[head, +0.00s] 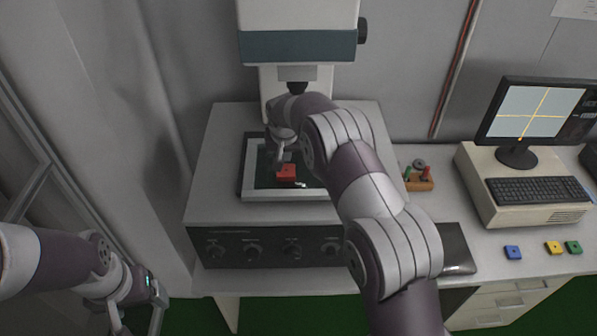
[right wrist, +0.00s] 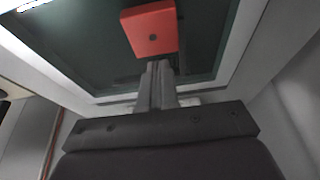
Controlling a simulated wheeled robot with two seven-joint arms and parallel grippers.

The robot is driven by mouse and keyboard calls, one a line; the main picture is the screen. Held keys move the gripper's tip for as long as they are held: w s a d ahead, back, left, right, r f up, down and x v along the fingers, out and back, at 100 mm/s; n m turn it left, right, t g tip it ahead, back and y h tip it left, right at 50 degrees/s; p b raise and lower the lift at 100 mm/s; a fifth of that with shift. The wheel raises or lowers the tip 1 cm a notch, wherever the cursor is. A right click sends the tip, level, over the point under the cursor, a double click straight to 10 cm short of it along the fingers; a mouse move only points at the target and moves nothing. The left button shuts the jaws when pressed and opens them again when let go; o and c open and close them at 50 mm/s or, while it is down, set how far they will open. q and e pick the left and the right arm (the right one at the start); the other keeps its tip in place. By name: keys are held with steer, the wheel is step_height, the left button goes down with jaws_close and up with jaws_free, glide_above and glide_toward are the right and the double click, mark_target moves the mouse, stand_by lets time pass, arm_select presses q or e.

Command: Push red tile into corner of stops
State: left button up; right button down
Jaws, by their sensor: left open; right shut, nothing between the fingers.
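The red tile (head: 286,171) lies flat on the dark plate of the microscope stage, inside a pale raised frame (head: 249,172). In the right wrist view the tile (right wrist: 150,32) shows a small dark hole in its top. My right gripper (head: 282,157) is shut and empty. In the right wrist view its fingertips (right wrist: 158,66) are close to the tile's near edge; I cannot tell whether they touch it. I cannot make out the stops clearly; my right arm hides part of the stage. My left gripper (head: 139,326) is open at the lower left, away from the stage.
The microscope head (head: 298,45) hangs above the stage. A dark pad (head: 458,245) lies beside my right arm.

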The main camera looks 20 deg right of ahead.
mark_target(286, 186)
steer(key=shift+s, duration=0.1)
steer(key=s, duration=0.2)
steer(key=s+a+b, duration=0.1)
steer(key=s, duration=0.2)
steer(key=s+a+b, duration=0.1)
steer(key=s, duration=0.1)
steer(key=shift+s+a, duration=0.15)
steer(key=shift+s, duration=0.25)
steer(key=shift+f+b, duration=0.25)
steer(key=shift+b, duration=0.1)
steer(key=shift+f+b, duration=0.8)
steer(key=shift+f, duration=0.15)
steer(key=shift+r, duration=0.1)
steer(key=shift+r, duration=0.1)
steer(key=shift+w, duration=0.1)
